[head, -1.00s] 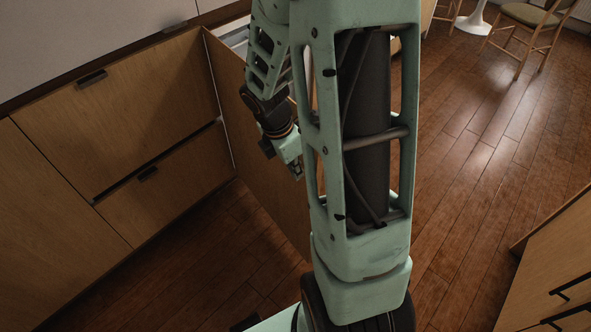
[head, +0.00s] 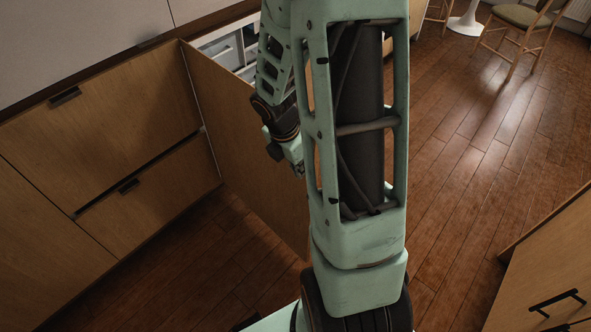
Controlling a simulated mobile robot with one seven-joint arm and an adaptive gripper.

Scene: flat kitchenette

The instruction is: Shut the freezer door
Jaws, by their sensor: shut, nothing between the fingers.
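The freezer door (head: 236,134) is a wooden panel standing open, hinged at its left edge beside the drawer fronts. Part of the white freezer interior (head: 226,46) shows above and behind it. My gripper (head: 297,168) is small and dark at the end of the pale green arm. It is shut and empty, in front of the door's right part in the picture. I cannot tell whether it touches the door. My arm hides the door's far right side and much of the freezer opening.
Another wooden cabinet (head: 540,270) is at the lower right. A chair (head: 522,35) and a white table base (head: 468,22) stand at the back right. The wooden floor between is clear.

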